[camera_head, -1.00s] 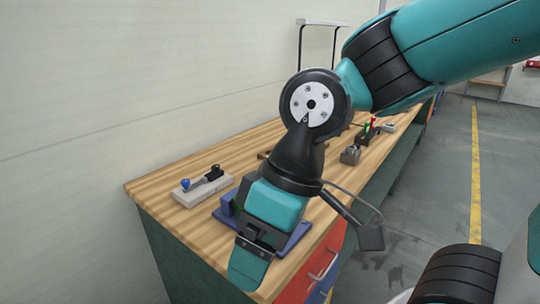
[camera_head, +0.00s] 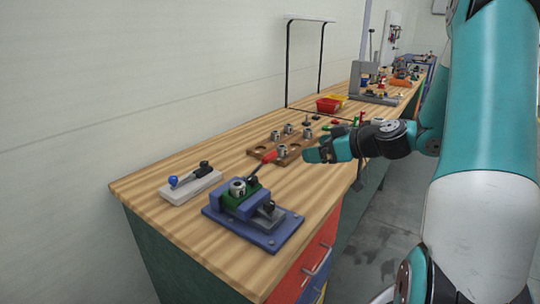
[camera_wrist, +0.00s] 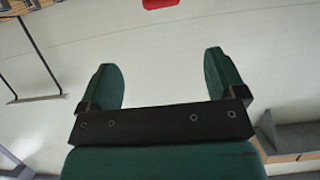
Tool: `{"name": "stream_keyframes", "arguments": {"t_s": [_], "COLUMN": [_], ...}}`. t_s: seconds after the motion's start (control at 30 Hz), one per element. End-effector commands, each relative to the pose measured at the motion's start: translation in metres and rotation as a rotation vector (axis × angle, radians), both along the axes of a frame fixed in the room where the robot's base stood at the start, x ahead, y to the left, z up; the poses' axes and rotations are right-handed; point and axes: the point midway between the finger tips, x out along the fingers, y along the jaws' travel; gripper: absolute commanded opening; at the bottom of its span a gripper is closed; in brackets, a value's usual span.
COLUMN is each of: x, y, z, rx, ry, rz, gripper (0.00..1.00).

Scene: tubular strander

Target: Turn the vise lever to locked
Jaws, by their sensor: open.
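The blue vise (camera_head: 225,205) stands on the near part of the wooden bench, with a metal ring-shaped part (camera_head: 238,187) at its green jaws. Its lever (camera_head: 257,170) is a dark rod rising back and to the right, ending in a red grip (camera_head: 269,156). My gripper (camera_head: 308,155) is to the right of the red grip, pointing left, and appears apart from it. In the wrist view its two green fingers (camera_wrist: 165,78) are spread with nothing between them. A red piece (camera_wrist: 160,4) shows at that view's top edge, possibly the grip.
A grey block with a blue-knobbed handle (camera_head: 190,187) lies left of the vise. A wooden rack (camera_head: 290,150) with several metal parts sits behind the lever. Bare bench lies right of the lever.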

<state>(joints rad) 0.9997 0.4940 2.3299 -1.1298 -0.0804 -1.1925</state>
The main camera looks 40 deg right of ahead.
Motion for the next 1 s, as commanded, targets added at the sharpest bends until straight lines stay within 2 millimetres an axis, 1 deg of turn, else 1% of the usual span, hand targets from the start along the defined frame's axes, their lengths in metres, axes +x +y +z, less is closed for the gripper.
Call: {"name": "stream_keyframes", "arguments": {"t_s": [0.17,0.4,0.6,0.7,0.8,1.0], "x": [0.03,0.078,0.114,0.127,0.136,0.142], "y": [0.013,0.032,0.045,0.049,0.052,0.054], "z": [-0.011,-0.032,-0.048,-0.054,-0.059,-0.063], "rx": [0.003,0.002,0.001,0.0,0.002,0.0], "ry": [0.004,0.006,0.005,0.005,0.005,0.004], "rz": [0.009,0.009,0.009,0.007,0.006,0.005], "gripper": [0.89,0.89,0.89,0.89,0.89,0.89]}}
